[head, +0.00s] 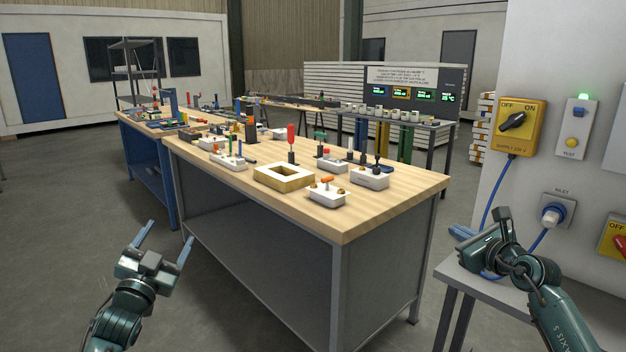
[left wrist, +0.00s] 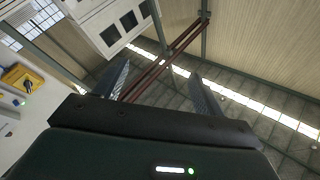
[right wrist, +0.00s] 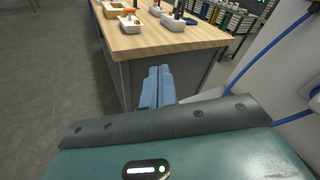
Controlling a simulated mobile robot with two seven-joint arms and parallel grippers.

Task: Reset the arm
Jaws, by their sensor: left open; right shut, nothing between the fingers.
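My left gripper (head: 164,246) is at the lower left of the head view, in front of the wooden bench and apart from it. Its two blue fingers are spread and nothing is between them. In the left wrist view its fingers (left wrist: 158,90) point up towards the roof and wall. My right gripper (head: 466,236) is at the right of the head view, beside the white panel and above a small grey table. In the right wrist view its fingers (right wrist: 157,88) are together with nothing held, pointing towards the bench corner.
The wooden bench (head: 400,185) carries a yellow square frame (head: 284,178) and several small fixtures. The white panel has a yellow supply switch (head: 517,127) and a blue cable plugged into an inlet (head: 555,212). A small grey table (head: 480,290) stands below my right gripper. The floor at left is clear.

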